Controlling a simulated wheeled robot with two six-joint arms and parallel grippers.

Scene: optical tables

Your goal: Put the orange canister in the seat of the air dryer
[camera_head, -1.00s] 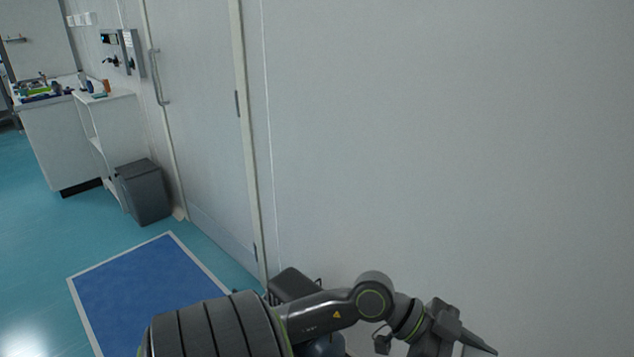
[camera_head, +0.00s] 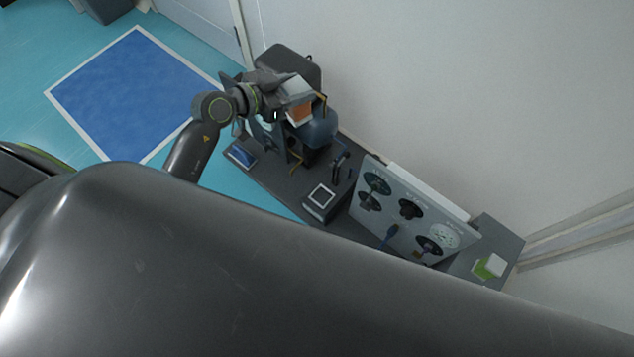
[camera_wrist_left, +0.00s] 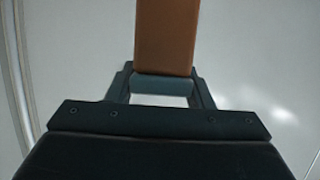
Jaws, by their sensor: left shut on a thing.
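The orange canister (camera_head: 299,113) shows as an orange block at the tip of my left gripper (camera_head: 296,92). It is held above a dark bench, in front of a dark blue-grey apparatus (camera_head: 318,132). In the left wrist view the canister (camera_wrist_left: 167,35) stands out beyond the left gripper (camera_wrist_left: 165,85), which is shut on it. I cannot tell for sure which thing is the air dryer, and no empty seat can be made out. My right gripper is not in view.
The dark bench (camera_head: 283,184) carries a small box with a white-framed top (camera_head: 320,197) and a grey panel with several round fittings (camera_head: 395,232). A green and white box (camera_head: 489,266) stands at the right. The wall rises behind. A large dark part of mine covers the foreground.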

